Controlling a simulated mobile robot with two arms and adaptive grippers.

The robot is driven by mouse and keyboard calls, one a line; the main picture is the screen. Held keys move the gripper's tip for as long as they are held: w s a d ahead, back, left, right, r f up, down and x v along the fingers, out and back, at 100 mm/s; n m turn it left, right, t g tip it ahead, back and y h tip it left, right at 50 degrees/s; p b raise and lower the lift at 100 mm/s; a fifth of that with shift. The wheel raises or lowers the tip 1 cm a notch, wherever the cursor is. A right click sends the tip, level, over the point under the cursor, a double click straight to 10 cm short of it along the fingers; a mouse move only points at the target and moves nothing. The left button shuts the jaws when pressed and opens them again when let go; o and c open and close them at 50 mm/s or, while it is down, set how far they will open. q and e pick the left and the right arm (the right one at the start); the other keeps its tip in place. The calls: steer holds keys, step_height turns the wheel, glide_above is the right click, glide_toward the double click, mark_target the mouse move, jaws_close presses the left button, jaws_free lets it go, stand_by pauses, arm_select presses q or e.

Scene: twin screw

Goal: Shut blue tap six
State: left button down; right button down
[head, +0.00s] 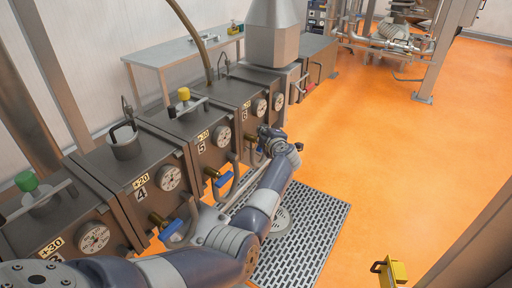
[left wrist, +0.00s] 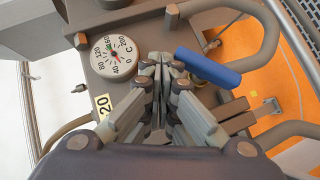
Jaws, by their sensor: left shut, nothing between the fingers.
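The row of grey machine blocks carries number plates; the plate for 6 (head: 245,114) is on the block near my left gripper (head: 270,138). In the left wrist view a blue tap handle (left wrist: 208,68) lies slantwise just right of the fingertips of my left gripper (left wrist: 165,62). The gripper is shut and empty; I cannot tell whether it touches the handle. A round dial (left wrist: 114,58) is left of the fingertips. In the head view the gripper and wrist hide tap six. My right gripper is not in view.
Other blue handles sit at block 5 (head: 222,179) and block 4 (head: 171,230). Curved grey bars stand out from the block fronts, close to the gripper. A floor grate (head: 310,235) lies below. Orange floor (head: 400,150) to the right is open. A yellow part (head: 397,271) is at lower right.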

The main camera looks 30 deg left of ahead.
arm_select(q)
steer(key=shift+w+f, duration=0.1)
steer(key=shift+f, duration=0.1)
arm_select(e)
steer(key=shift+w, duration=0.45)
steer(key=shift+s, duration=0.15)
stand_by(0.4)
